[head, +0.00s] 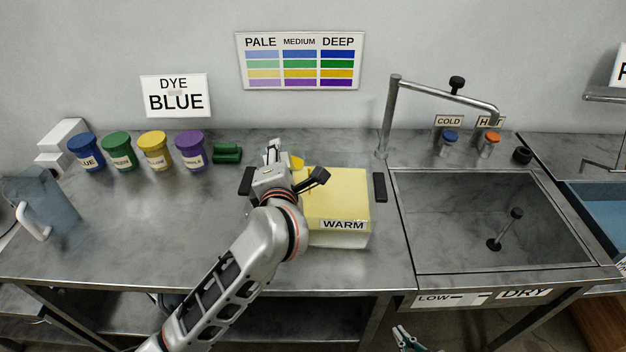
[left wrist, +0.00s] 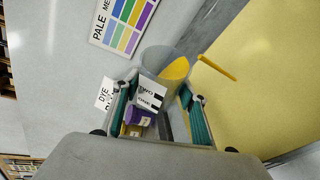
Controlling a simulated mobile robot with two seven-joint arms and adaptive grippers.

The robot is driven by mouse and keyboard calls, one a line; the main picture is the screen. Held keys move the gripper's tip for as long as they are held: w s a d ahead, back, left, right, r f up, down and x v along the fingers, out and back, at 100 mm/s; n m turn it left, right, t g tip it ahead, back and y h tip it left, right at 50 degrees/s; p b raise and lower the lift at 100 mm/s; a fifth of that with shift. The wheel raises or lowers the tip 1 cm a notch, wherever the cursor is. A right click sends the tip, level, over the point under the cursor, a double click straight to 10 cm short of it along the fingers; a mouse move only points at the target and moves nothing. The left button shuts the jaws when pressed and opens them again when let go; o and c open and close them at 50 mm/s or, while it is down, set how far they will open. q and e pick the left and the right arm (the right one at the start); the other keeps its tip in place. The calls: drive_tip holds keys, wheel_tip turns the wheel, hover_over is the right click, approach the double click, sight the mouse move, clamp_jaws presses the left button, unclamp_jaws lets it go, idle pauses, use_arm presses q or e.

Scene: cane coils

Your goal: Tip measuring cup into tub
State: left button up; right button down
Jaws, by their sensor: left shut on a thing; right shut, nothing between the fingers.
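The tub (head: 345,232) is pale with a WARM label, black side handles and a broad yellow surface on top. That surface also fills the right of the left wrist view (left wrist: 265,60). My left gripper (head: 272,158) is over the tub's left edge, shut on the measuring cup (left wrist: 155,58). The cup is grey, translucent and tilted, with yellow inside; in the head view mostly its yellow part (head: 297,161) shows. A thin yellow strip runs from its rim toward the tub side; it looks like a stream. My right gripper (head: 404,340) is shut and empty at the bottom edge.
A grey pitcher (head: 45,205) is at far left. The sink (head: 490,220) with its tap is on the right. The counter's front left is clear.

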use_arm(q)
drive_tip(key=shift+r+m, duration=0.2)
drive_tip(key=shift+m, duration=0.1)
drive_tip(key=shift+d+f, duration=0.1)
drive_tip(key=shift+d, duration=0.05)
use_arm(e)
drive_tip(key=shift+r, duration=0.15)
idle(0.3)
use_arm(q)
drive_tip(key=shift+s+d+f+m, duration=0.1)
drive_tip(key=shift+d+m, duration=0.1)
drive_tip(key=shift+m, duration=0.1)
drive_tip(key=shift+t+y, duration=0.3)
use_arm(e)
drive_tip(key=shift+s+d+f, duration=0.15)
drive_tip(key=shift+d+f, duration=0.05)
drive_tip(key=shift+f, duration=0.1)
use_arm(q)
drive_tip(key=shift+d+f+p, duration=0.15)
drive_tip(key=shift+d+p, duration=0.1)
drive_tip(key=shift+p, duration=0.1)
use_arm(e)
drive_tip(key=shift+d+r, duration=0.1)
use_arm(q)
drive_tip(key=shift+s+d+m, duration=0.1)
drive_tip(key=shift+d+m, duration=0.05)
drive_tip(key=shift+m, duration=0.25)
use_arm(e)
drive_tip(key=shift+s+d, duration=0.1)
drive_tip(key=shift+d, duration=0.05)
